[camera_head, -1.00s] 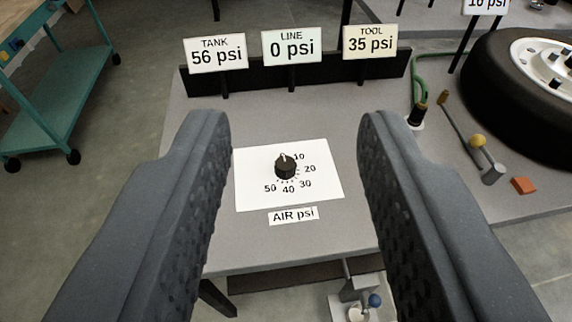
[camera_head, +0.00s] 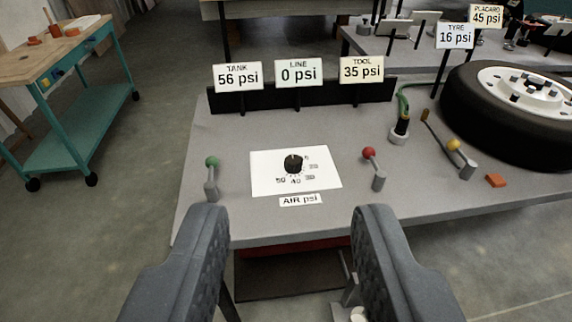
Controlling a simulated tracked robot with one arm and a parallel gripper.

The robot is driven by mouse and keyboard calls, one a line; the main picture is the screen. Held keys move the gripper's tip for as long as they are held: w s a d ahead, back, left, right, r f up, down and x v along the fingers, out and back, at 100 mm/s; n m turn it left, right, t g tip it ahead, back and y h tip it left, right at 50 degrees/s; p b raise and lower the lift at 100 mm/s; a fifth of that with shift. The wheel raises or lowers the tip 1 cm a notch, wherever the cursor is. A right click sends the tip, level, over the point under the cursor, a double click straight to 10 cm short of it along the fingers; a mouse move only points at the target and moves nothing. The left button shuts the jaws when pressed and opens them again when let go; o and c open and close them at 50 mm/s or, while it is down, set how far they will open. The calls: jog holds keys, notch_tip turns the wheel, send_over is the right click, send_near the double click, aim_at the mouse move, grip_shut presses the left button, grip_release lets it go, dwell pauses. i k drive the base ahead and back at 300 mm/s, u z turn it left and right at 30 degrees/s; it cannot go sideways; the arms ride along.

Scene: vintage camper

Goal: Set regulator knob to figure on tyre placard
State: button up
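The black regulator knob (camera_head: 293,164) sits on a white dial plate (camera_head: 262,179) above an "AIR psi" label (camera_head: 300,200). Its pointer looks turned toward the top of the dial; the figures 40 and 50 show below it, and the others are blurred. The tyre placard (camera_head: 486,16) at the top right reads 45 psi. The tyre sign (camera_head: 455,36) reads 16 psi. My gripper (camera_head: 290,225) is open and empty, its fingers apart on the near side of the bench, short of the knob.
A green-knobbed lever (camera_head: 212,175) and a red-knobbed lever (camera_head: 373,165) flank the dial. Signs read tank 56 (camera_head: 238,77), line 0 (camera_head: 298,72), tool 35 (camera_head: 361,69).

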aim_at(292, 163)
jog(key=u, duration=0.1)
jog(key=i, duration=1.3)
jog(key=z, duration=0.6)
